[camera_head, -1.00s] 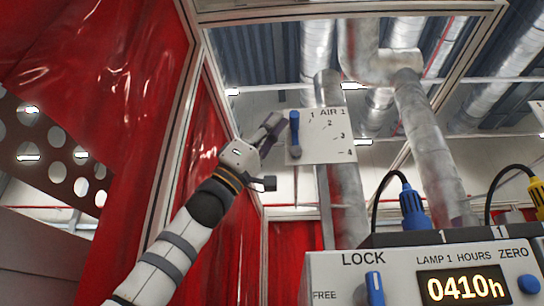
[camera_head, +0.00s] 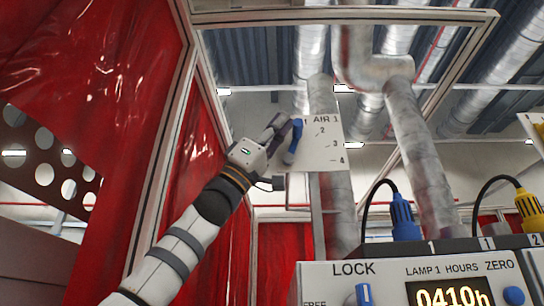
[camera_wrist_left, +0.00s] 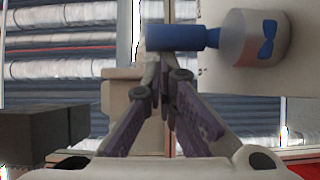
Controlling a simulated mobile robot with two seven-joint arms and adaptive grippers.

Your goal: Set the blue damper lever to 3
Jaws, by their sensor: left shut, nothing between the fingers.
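My right gripper is not in view.
A white control box (camera_head: 330,285) with a LOCK knob, an hours display and blue and yellow plugs stands at lower right. Red curtains (camera_head: 95,80) and a metal frame are at the left. Silver ducts (camera_head: 415,130) run behind the plate.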

